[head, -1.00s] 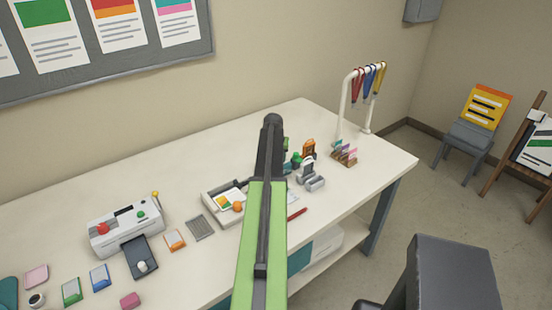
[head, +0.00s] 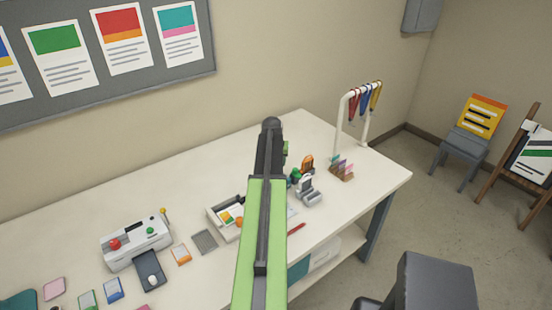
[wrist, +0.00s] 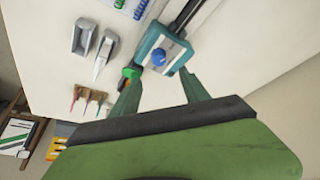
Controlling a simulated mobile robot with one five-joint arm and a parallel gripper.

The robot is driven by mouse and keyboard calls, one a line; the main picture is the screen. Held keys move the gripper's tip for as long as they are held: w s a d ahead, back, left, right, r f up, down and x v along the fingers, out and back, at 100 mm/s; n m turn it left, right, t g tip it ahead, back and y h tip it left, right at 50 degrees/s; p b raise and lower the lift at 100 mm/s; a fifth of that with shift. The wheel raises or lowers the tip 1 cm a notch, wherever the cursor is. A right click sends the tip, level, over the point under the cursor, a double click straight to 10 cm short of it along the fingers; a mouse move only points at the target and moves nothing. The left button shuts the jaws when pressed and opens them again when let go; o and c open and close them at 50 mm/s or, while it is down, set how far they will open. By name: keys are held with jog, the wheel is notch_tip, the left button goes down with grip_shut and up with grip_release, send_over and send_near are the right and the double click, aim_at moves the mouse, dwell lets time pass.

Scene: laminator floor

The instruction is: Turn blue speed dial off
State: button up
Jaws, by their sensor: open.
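The blue speed dial (wrist: 158,57) is a small round knob on a pale panel of a teal-framed device (wrist: 150,42) in the wrist view. My gripper (wrist: 159,75) is open and empty, with its two green fingers apart. In the picture the fingertips lie at the near edge of the device, one to each side of the dial. I cannot tell how far above it they are or whether they touch. My arm hides the dial and its device in the head view. Which way the dial is turned is too small to tell.
A white machine with red and green knobs (head: 133,240) stands at left on the white table (head: 185,190). A lanyard rack (head: 340,118), a card holder (head: 342,172) and grey tools (head: 309,192) stand right of my arm. A dark grey seat (head: 435,283) is at lower right.

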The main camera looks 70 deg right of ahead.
jog(key=p+v, duration=0.3)
jog(key=v, duration=0.3)
jog(key=shift+p, duration=0.4)
